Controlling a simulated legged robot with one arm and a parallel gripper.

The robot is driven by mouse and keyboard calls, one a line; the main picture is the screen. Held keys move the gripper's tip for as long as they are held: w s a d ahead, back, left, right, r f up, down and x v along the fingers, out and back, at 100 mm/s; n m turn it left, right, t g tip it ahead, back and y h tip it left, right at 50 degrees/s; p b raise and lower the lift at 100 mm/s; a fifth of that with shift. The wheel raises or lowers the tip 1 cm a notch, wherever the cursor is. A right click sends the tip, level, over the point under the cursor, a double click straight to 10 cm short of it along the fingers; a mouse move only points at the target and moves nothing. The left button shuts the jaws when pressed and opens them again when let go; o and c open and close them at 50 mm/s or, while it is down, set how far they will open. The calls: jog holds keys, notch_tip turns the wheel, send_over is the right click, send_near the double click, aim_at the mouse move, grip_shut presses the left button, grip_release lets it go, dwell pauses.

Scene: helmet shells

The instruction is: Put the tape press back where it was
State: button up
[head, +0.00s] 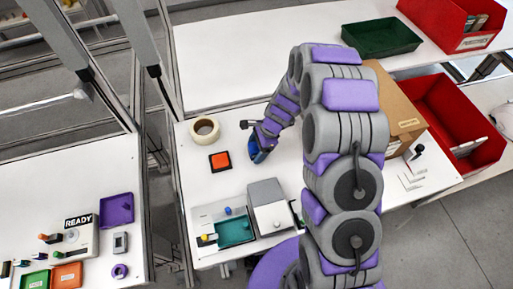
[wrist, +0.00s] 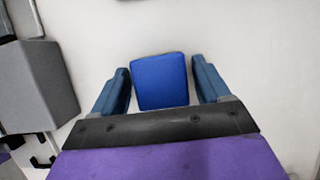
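A bright blue block (wrist: 160,80), which looks like the tape press, stands between the two fingers of my gripper (wrist: 161,85) in the wrist view. Narrow gaps seem to show between it and both fingers, so my gripper looks open around it. In the head view my gripper (head: 262,141) is low over the white table, and a little of the blue block (head: 254,152) shows at its tip. An orange square with a black border (head: 220,161) lies on the table just left of it. My arm hides part of the table to the right.
A roll of tape (head: 205,130) lies behind the orange square. A grey box (head: 270,206) and a teal tray (head: 235,231) stand at the front. A cardboard box (head: 399,106) and a red bin (head: 449,116) are at right. The table left of my gripper has free room.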

jog(key=shift+o, duration=0.4)
jog(key=shift+a, duration=0.7)
jog(key=p+v, duration=0.3)
jog(key=v, duration=0.8)
jog(key=s+d+r+n, duration=0.2)
jog(key=s+r+n, duration=0.3)
jog(key=r, duration=0.5)
jog(key=s+d+r+n+h, duration=0.1)
jog(key=s+d+r+n, duration=0.2)
jog(key=s, duration=0.6)
jog(key=s+d+r+n+h, duration=0.2)
jog(key=s+d+r+n, duration=0.1)
jog(key=s, duration=0.7)
jog(key=s+d+r+n+h, duration=0.1)
jog(key=s+d+r+n, duration=0.1)
jog(key=s+r, duration=0.3)
jog(key=s+n, duration=0.1)
jog(key=s, duration=0.3)
jog(key=shift+s+d+n+g, duration=0.15)
jog(key=shift+d+n+g, duration=0.15)
jog(key=shift+d+n, duration=0.1)
jog(key=shift+r, duration=0.15)
